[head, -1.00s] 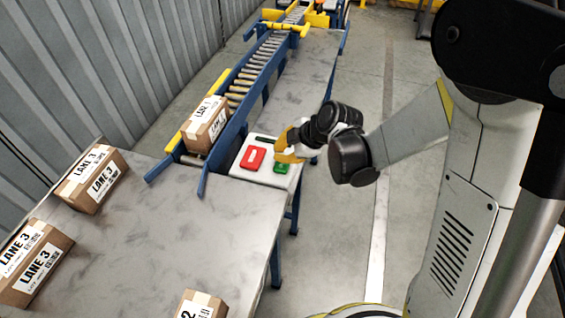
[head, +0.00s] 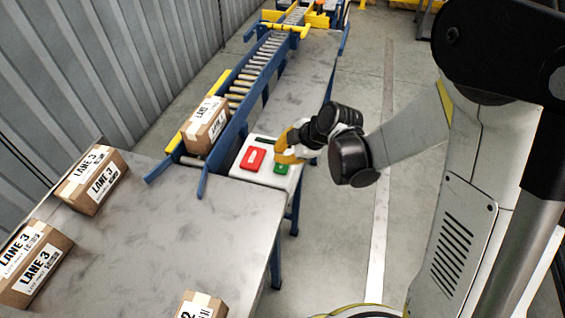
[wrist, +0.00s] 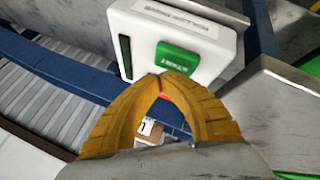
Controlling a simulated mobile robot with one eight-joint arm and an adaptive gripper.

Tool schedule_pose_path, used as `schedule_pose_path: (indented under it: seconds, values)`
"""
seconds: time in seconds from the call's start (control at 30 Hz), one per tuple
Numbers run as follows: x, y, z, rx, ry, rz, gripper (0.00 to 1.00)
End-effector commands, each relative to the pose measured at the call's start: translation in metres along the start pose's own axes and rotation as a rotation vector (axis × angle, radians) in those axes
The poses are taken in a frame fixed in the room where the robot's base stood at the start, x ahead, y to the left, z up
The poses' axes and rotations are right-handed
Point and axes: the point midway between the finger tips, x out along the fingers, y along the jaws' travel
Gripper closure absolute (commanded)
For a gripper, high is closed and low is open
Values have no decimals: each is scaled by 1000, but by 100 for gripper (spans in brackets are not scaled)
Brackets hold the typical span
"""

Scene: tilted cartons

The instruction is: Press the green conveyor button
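The green button (head: 281,168) sits on the right of a white control box (head: 266,177) at the conveyor's near end. In the wrist view the green button (wrist: 178,57) is labelled and lies just beyond my fingertips. A red button (head: 253,159) is beside it on the same box; in the wrist view it is mostly hidden behind my fingers. My gripper (head: 283,154) is over the box's right side, above the green button. In the wrist view its yellow fingers (wrist: 162,80) meet at the tips, with nothing between the tips. I cannot tell whether they touch the button.
A carton (head: 206,125) rests on the roller conveyor (head: 250,76) left of the box. Several more cartons, such as this one (head: 92,181), stand on the grey table (head: 185,230). The floor right of the table is clear.

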Motion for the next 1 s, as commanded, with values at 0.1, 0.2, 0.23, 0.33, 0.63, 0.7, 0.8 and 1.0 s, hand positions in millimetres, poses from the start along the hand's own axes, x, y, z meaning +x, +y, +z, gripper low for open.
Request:
schedule_pose_path:
  seconds: [0.1,0.2,0.23,0.33,0.63,0.7,0.8,1.0]
  values:
    - [3,-1,1,0,0,0,100]
    - [6,-3,3,0,0,0,100]
    - [7,-4,4,0,0,0,100]
    - [7,-4,4,0,0,0,100]
    - [7,-4,4,0,0,0,100]
    - [7,-4,4,0,0,0,100]
    - [8,-4,4,0,0,0,100]
    - [10,-5,5,0,0,0,100]
